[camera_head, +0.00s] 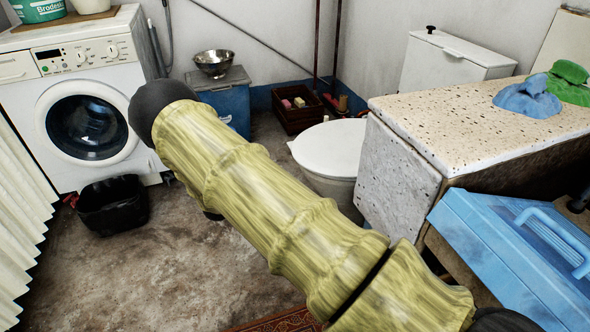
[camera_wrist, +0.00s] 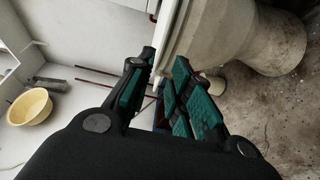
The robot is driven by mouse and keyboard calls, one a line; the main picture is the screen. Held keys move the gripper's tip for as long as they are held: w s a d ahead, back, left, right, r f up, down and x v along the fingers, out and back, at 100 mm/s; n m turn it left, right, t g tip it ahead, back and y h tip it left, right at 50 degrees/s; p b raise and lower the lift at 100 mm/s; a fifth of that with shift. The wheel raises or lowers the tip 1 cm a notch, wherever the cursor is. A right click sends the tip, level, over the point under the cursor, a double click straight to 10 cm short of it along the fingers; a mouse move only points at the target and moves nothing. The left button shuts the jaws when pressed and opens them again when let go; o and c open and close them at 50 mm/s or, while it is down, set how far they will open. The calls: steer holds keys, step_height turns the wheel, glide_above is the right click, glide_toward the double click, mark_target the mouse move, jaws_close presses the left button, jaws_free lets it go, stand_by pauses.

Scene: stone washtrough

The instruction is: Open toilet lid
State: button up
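The toilet has a white lid (camera_head: 330,148) lying shut on its pale bowl (camera_head: 333,187), right of centre in the head view. Its white cistern (camera_head: 452,62) stands behind it. The wrist view is turned sideways and shows the bowl (camera_wrist: 215,38) at the upper right, with the lid's rim (camera_wrist: 172,32) along its left side. My gripper (camera_wrist: 164,58) has teal-padded fingers spread apart, with its tips close to the rim. I cannot tell whether the rim lies between them or whether they touch it. My gripper is hidden in the head view.
A speckled stone counter (camera_head: 465,118) stands close right of the toilet, with a blue case (camera_head: 515,250) in front. A washing machine (camera_head: 85,105), black tub (camera_head: 113,205) and blue box (camera_head: 228,105) stand left. Open floor (camera_head: 130,270) lies lower left.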

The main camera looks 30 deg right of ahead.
mark_target(297, 160)
steer(key=w+d+b, duration=0.1)
steer(key=d+b, duration=0.2)
steer(key=d, duration=0.7)
steer(key=shift+w+d, duration=0.3)
steer(key=shift+w, duration=0.05)
steer(key=shift+c, duration=0.2)
jaws_close()
